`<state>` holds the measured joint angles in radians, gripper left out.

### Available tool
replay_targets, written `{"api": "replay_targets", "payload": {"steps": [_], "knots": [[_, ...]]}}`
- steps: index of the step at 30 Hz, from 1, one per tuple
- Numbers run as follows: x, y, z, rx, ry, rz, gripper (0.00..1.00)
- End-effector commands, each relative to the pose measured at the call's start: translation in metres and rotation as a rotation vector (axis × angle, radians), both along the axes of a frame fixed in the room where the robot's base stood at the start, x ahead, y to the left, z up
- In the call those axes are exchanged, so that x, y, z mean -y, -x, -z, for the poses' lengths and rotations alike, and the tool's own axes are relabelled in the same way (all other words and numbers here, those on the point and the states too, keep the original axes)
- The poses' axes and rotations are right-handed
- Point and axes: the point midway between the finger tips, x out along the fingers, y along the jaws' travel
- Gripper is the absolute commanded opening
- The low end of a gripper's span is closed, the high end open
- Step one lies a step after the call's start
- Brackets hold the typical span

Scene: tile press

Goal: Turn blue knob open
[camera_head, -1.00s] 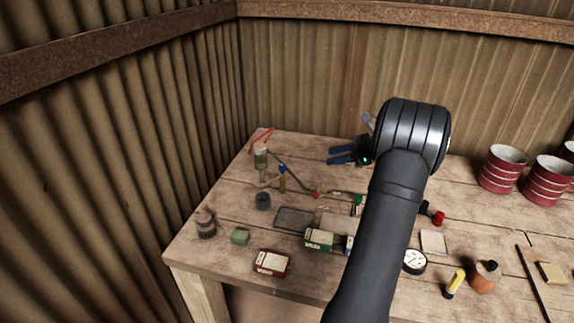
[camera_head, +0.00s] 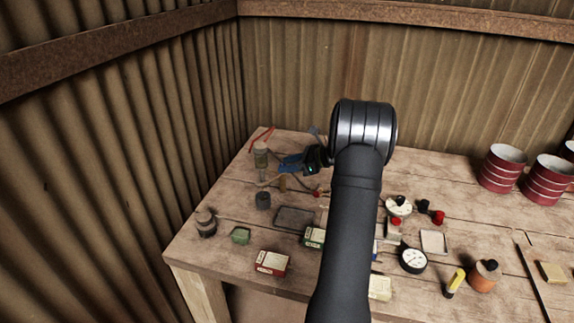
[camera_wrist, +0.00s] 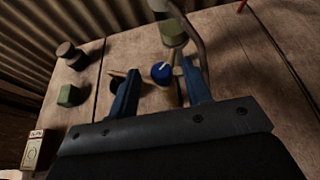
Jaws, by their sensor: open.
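The blue knob (camera_wrist: 161,70) shows in the wrist view, with a pale line across its top. It sits on a tan, brass-like fitting with a thin stem reaching left. My gripper (camera_wrist: 160,66) is open, with one blue finger left of the knob and one right of it. The knob appears between the fingertips, a little beyond them; I cannot tell whether they touch it. In the head view my gripper (camera_head: 283,163) hides the knob, and only the tan post (camera_head: 282,185) below shows.
A green-and-grey canister (camera_head: 261,156) with a hose stands close behind the knob. A dark cup (camera_head: 263,200), a grey tray (camera_head: 294,218) and small boxes (camera_head: 272,262) lie nearer the front. A dial gauge (camera_head: 413,260) and red cans (camera_head: 502,169) are at right.

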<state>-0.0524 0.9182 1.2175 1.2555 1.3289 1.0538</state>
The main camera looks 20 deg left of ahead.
Motion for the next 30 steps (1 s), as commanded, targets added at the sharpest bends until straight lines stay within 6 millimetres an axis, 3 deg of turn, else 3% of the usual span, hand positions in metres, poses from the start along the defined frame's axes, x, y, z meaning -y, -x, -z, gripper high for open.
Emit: {"api": "replay_targets", "payload": {"steps": [12, 19, 30], "knots": [[-0.0076, -0.0002, 0.0029, 0.0, 0.0, 0.001, 0.43], [-0.0073, -0.0002, 0.0029, 0.0, 0.0, 0.001, 0.0], [-0.0073, -0.002, 0.0035, 0.002, 0.0, -0.067, 0.0]]}}
